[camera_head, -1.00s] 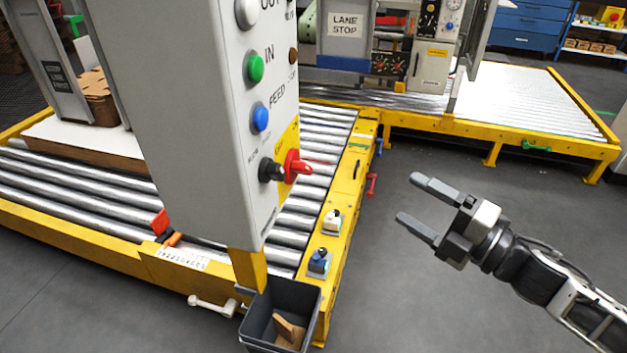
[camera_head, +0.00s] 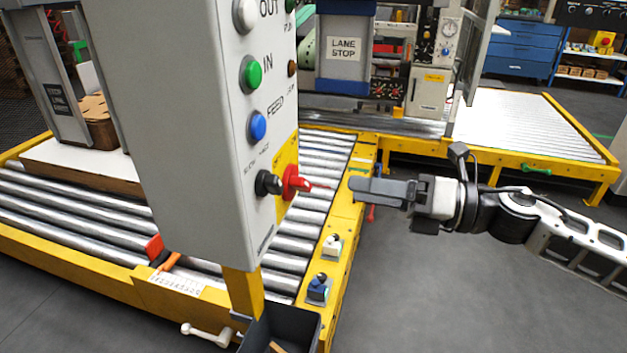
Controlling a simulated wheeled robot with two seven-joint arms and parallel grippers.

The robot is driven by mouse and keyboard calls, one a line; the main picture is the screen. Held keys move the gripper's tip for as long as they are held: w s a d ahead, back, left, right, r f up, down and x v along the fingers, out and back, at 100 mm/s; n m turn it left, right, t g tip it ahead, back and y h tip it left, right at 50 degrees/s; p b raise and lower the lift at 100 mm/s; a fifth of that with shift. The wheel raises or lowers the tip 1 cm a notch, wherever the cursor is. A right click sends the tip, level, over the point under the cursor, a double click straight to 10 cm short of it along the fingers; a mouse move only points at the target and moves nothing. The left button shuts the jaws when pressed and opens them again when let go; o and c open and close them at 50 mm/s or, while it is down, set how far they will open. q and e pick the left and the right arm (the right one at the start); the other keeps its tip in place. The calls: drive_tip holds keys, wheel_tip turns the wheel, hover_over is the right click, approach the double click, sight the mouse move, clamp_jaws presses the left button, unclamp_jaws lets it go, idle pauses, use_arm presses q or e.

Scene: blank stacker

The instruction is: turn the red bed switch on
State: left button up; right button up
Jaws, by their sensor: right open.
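The red switch (camera_head: 294,183) sits low on the side of the grey control box, on a yellow plate marked with small lettering. Its red handle points out to the right. A black knob (camera_head: 267,184) is just left of it. My right gripper (camera_head: 352,190) is right of the red switch, at about its height in the picture, fingers pointing left towards it. A gap shows between the fingertips and the switch. The fingers overlap edge-on, so the space between them is hidden; the gripper is open and I see nothing in it. My left gripper is not in view.
The grey control box (camera_head: 185,130) carries green (camera_head: 250,74) and blue (camera_head: 257,127) buttons above the switch. The roller conveyor (camera_head: 90,215) with its yellow frame runs below. A dark bin (camera_head: 290,328) hangs at the front. Grey floor (camera_head: 430,290) is clear at right.

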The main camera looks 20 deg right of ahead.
sight(309, 182)
drive_tip(key=shift+p+x, duration=1.35)
drive_tip(key=shift+x, duration=2.95)
drive_tip(key=shift+d, duration=0.1)
drive_tip(key=c, duration=1)
